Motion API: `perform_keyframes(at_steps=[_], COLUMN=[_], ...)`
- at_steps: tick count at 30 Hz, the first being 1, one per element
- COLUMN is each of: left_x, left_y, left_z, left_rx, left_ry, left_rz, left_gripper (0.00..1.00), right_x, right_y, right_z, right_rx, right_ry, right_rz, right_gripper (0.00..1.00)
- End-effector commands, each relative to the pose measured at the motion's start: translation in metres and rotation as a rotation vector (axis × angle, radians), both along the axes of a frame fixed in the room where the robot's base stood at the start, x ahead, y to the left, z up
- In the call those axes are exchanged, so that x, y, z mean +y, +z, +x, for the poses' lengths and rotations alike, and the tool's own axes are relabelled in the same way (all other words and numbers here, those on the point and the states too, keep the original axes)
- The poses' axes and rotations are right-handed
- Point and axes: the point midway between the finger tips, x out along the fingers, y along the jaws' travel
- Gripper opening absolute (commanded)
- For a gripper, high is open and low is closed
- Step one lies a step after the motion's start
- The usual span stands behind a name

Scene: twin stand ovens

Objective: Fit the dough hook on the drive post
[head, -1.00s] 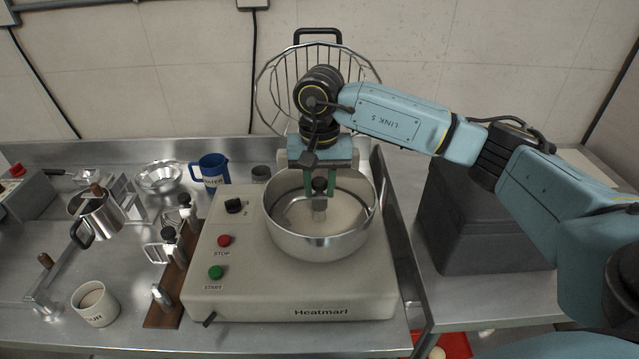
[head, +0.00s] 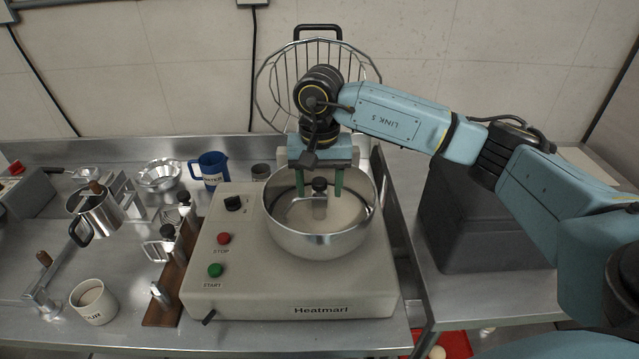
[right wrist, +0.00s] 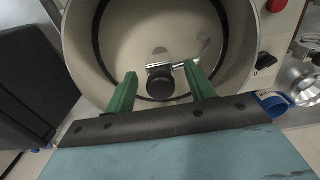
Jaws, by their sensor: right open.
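The dough hook (head: 320,186) stands in the middle of the steel mixer bowl (head: 318,246), its black knob upward. In the right wrist view its black knob (right wrist: 168,84) and bright metal arm (right wrist: 190,64) show inside the bowl. The drive post is hidden under the hook, so I cannot tell how deeply the hook sits on it. My right gripper (head: 320,194) points down into the bowl. Its green fingers are open, one on each side of the knob, with a gap on both sides. My left gripper is not in view.
The mixer base (head: 235,290) carries a red stop button, a green start button and a dial. A wire guard (head: 275,95) stands raised behind the bowl. A wooden rack (head: 165,306) with metal tools is at left, near a flour cup (head: 95,310). A dark box (head: 480,235) stands right.

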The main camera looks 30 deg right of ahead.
Motion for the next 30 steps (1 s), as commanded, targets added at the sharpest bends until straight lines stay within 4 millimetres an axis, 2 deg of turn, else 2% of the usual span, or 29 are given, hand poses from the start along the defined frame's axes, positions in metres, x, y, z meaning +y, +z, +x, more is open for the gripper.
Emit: perform_keyframes(at_steps=[4, 8, 15, 21, 25, 30], left_x=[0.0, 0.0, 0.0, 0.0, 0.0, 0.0], left_y=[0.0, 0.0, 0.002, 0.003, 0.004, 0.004], left_z=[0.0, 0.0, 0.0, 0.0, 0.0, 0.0], left_rx=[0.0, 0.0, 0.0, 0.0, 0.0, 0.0], left_ry=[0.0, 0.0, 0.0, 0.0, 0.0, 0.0], left_rz=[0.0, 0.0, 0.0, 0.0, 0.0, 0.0], left_gripper=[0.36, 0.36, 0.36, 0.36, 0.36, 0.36], right_x=[0.0, 0.0, 0.0, 0.0, 0.0, 0.0], right_y=[0.003, 0.019, 0.074, 0.112, 0.127, 0.134], right_z=[0.0, 0.001, 0.001, 0.0, 0.0, 0.0], right_rx=[0.0, -0.003, -0.005, -0.004, -0.001, 0.0], right_ry=[0.0, 0.0, 0.0, 0.0, 0.0, 0.0], right_rz=[0.0, -0.001, 0.0, 0.0, 0.0, 0.0], right_gripper=[0.54, 0.54, 0.54, 0.54, 0.54, 0.54])
